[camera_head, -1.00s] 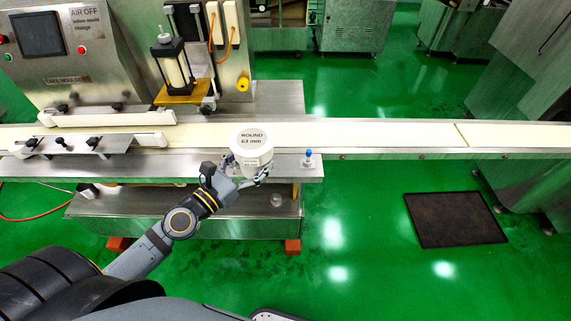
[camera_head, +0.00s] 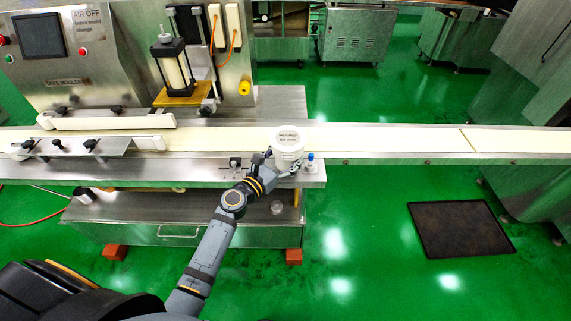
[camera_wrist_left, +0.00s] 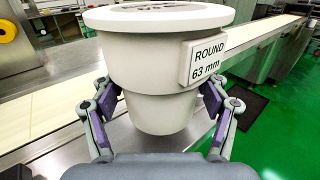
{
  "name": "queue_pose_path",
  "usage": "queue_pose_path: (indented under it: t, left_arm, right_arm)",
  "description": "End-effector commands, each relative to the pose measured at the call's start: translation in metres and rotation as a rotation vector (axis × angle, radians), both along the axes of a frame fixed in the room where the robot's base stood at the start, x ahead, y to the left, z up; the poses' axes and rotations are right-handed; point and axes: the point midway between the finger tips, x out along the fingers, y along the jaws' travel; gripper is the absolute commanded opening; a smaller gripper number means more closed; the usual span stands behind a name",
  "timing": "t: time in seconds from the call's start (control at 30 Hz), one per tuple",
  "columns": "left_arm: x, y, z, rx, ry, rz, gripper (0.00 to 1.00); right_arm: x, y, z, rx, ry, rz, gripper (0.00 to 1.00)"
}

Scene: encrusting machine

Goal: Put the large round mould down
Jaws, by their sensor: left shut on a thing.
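The large round mould (camera_head: 288,141) is a white stepped cylinder with a label on top. In the left wrist view the mould (camera_wrist_left: 150,65) carries a side plate reading "ROUND 63 mm". My left gripper (camera_head: 279,165) is shut on its narrower lower part, with a purple-padded finger on each side. It is over the front of the machine, at the near edge of the belt (camera_head: 380,141). The mould looks upright. Whether its base touches the steel ledge (camera_head: 317,172) cannot be told. My right gripper is not in view.
A small blue-topped fitting (camera_head: 310,160) stands on the ledge just right of the mould. A black clamp knob (camera_head: 235,162) is to its left. The white guide rails (camera_head: 105,121) and the press (camera_head: 172,75) are further left. A dark mat (camera_head: 460,229) lies on the green floor.

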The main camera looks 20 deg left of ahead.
Motion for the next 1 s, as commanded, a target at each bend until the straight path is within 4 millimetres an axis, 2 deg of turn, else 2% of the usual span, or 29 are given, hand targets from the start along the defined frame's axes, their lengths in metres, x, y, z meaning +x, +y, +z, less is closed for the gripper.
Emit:
queue_pose_path:
  t: [0.03,0.1,0.53,0.57,0.6,0.7,1.0]
  left_arm:
    - [-0.001,0.001,-0.018,0.000,0.003,0.000,0.31]
    - [-0.001,0.001,-0.026,0.000,0.001,0.001,0.31]
    - [-0.001,0.001,-0.031,0.001,0.001,0.001,0.31]
    - [-0.002,0.001,-0.031,0.001,0.002,0.001,0.78]
    - [-0.002,0.001,-0.031,0.001,0.003,0.001,0.83]
    - [-0.002,0.001,-0.031,0.001,0.003,0.001,0.97]
    - [-0.002,0.001,-0.030,0.001,0.002,0.001,0.98]
  right_arm:
    - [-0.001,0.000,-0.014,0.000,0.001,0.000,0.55]
    - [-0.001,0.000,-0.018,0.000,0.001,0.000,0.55]
    - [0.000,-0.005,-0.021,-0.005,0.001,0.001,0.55]
    - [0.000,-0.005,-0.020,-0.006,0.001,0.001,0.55]
    - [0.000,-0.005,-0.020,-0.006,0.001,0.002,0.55]
    - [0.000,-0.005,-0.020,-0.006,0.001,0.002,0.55]
    - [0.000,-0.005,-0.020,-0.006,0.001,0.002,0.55]
